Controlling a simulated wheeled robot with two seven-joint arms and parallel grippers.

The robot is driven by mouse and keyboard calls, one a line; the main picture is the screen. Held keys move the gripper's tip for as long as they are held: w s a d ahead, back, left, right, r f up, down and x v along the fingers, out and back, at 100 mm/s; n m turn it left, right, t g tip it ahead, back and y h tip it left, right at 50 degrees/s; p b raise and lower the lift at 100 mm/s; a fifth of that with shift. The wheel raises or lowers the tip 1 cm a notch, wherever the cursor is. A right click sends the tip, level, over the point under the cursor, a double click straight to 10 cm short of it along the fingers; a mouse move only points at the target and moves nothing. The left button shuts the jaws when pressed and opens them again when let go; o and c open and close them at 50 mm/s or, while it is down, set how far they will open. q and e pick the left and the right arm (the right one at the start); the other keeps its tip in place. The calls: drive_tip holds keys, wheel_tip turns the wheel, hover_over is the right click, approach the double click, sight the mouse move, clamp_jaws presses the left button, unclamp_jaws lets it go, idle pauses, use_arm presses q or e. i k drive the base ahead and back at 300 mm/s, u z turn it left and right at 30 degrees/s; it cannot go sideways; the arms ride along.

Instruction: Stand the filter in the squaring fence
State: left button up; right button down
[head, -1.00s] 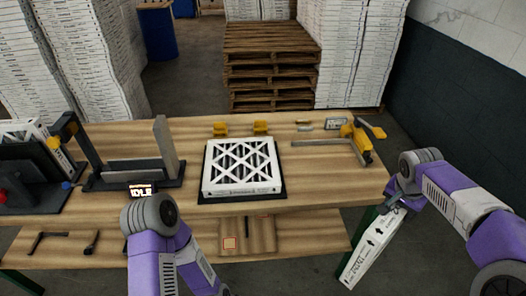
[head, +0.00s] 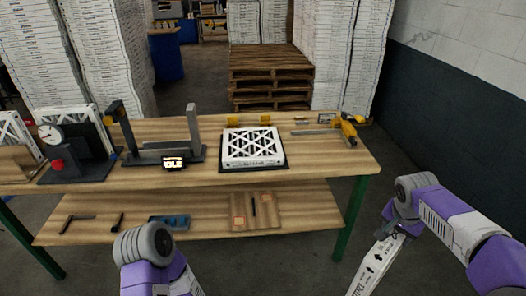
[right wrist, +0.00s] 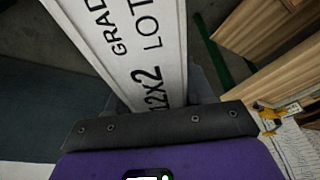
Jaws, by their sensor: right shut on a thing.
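A white boxed filter (head: 376,264) with black print hangs tilted below my right gripper (head: 402,229), right of the bench. My right gripper is shut on it. In the right wrist view the filter's printed edge (right wrist: 140,50) runs up and left from the dark gripper (right wrist: 165,115). The squaring fence appears to be the grey piece with a tall upright and a low wall (head: 170,154) on the bench, left of centre; it looks empty. My left arm shows at lower left, but its gripper is out of view.
Another white filter (head: 253,145) lies on a dark mat (head: 232,170) at mid-bench. A dial gauge stand (head: 62,152) is at left, a yellow-handled clamp (head: 346,130) at right. The lower shelf (head: 310,210) holds tools. Floor lies between me and the bench.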

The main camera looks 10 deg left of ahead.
sight(166, 153)
drive_tip(key=u, duration=1.2)
